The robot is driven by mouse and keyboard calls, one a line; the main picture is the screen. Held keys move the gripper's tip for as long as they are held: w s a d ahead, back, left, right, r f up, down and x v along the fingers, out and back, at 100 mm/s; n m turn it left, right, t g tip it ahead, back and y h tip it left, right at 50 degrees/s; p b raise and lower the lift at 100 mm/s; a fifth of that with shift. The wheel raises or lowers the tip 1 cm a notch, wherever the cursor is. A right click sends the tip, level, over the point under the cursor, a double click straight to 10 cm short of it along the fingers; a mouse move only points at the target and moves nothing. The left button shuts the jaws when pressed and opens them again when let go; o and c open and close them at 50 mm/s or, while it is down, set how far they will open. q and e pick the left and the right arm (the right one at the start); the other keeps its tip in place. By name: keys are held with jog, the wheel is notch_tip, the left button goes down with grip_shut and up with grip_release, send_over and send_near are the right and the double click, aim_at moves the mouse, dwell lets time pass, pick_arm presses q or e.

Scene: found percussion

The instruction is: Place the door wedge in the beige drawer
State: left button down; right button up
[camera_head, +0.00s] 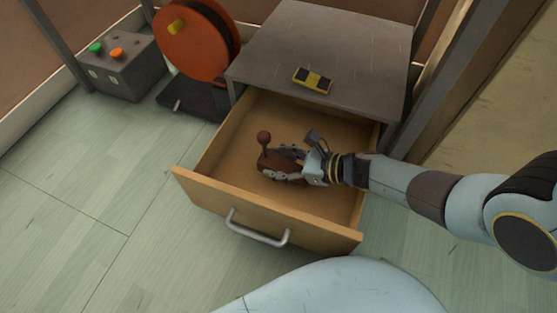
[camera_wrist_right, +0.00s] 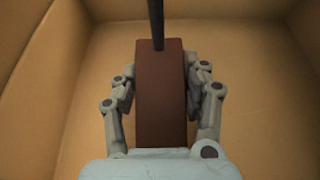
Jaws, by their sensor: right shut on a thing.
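The door wedge (camera_head: 267,160) is brown, with a dark rod and a round knob standing up from it. In the right wrist view the wedge (camera_wrist_right: 161,95) lies between both fingers, with the rod at its far end. My right gripper (camera_head: 283,164) is shut on the wedge, inside the open beige drawer (camera_head: 215,190). In the right wrist view the drawer's walls (camera_wrist_right: 235,70) surround the gripper. I cannot tell whether the wedge touches the drawer floor. The gripper hides part of the wedge. My left gripper is not in view.
A grey cabinet top (camera_head: 330,40) sits above the drawer, with a yellow and black object (camera_head: 313,80) on it. An orange reel (camera_head: 195,40) stands to the left. A grey box (camera_head: 125,68) with green and orange buttons is at the far left. The floor (camera_head: 80,190) at left is clear.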

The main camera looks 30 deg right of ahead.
jog(key=shift+f, duration=0.3)
jog(key=o, duration=1.3)
